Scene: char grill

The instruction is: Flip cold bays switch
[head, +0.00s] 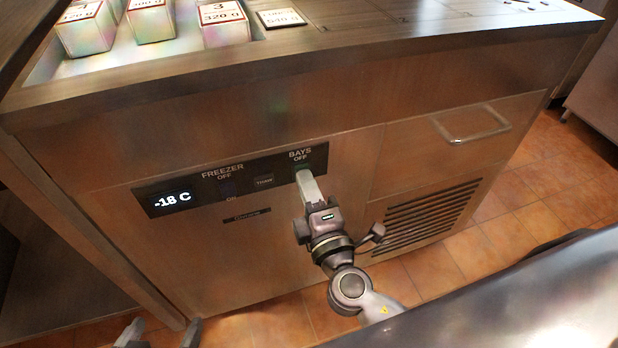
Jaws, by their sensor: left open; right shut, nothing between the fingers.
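The control panel (264,181) on the steel counter front has a BAYS label (300,154) with OFF under it. I cannot tell which way the switch is set. My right gripper is shut and empty, its tips at or against the switch; contact is unclear. My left gripper (160,332) is open and empty low at the bottom left, only its fingertips showing, well away from the panel.
A freezer switch (227,187) and a -18 C display (170,199) are left of the bays switch on the panel. A drawer handle (472,126) and a vent grille (428,215) are to the right. Labelled containers (224,30) stand in the countertop. Tiled floor is open at right.

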